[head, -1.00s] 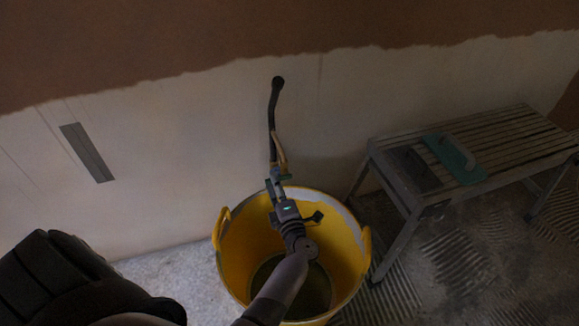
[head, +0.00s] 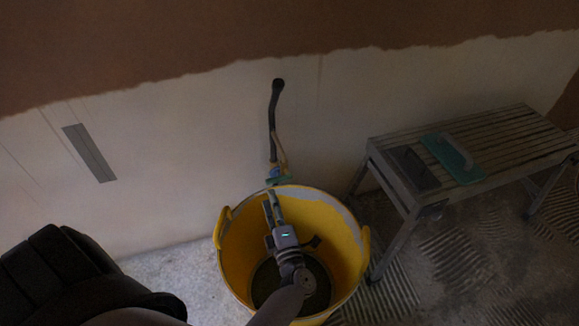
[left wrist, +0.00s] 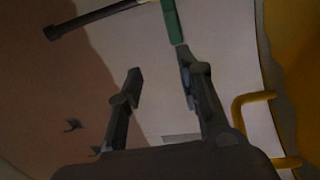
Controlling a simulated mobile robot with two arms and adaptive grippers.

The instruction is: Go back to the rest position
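My left gripper (head: 272,200) is over the yellow bucket (head: 226,250), near its far rim. In the left wrist view its two fingers (left wrist: 159,72) stand apart with nothing between them. A long dark pipe-like thing (head: 273,120) is by the wall above the bucket. Its lower end has a yellowish part and a blue-green part (head: 279,176), just beyond my fingertips. In the left wrist view the green part (left wrist: 172,22) is past the right-hand finger, apparently clear of it. I cannot tell whether its lower end touches the bucket rim. My right gripper is not in view.
A slatted bench (head: 500,145) stands at the right, with a green-and-grey trowel (head: 456,160) and a dark flat board (head: 412,167) on it. A grey strip (head: 90,153) is on the wall at the left. The bucket's handles (head: 222,225) stick out at its sides.

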